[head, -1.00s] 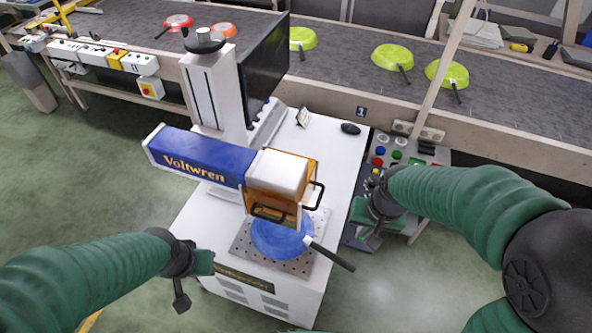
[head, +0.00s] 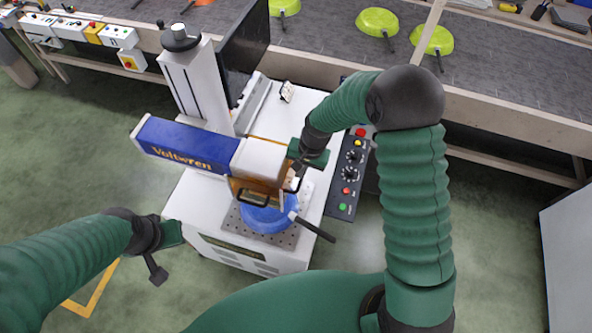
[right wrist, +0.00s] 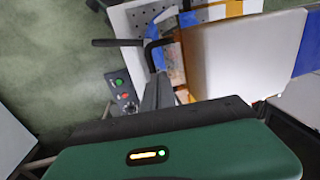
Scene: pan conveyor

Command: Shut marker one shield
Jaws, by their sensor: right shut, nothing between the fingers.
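The marker is a white cabinet machine with a blue "Voltwren" arm (head: 185,148) and a white head (head: 262,160). Its orange shield (head: 240,186) is around the head, with black handles, above a blue pan (head: 265,218) on the perforated plate (head: 285,238). My right gripper (head: 294,182) is shut and empty, at the right side of the shield; contact with the handle cannot be told. My left gripper (head: 160,262) hangs left of the cabinet, away from everything; its jaws are unclear.
A control panel (head: 349,178) with colored buttons stands right of the cabinet. The pan's black handle (head: 315,228) sticks out to the front right. Behind runs a conveyor (head: 480,75) with several green pans (head: 377,20). A monitor (head: 245,52) stands behind the marker. The floor in front is free.

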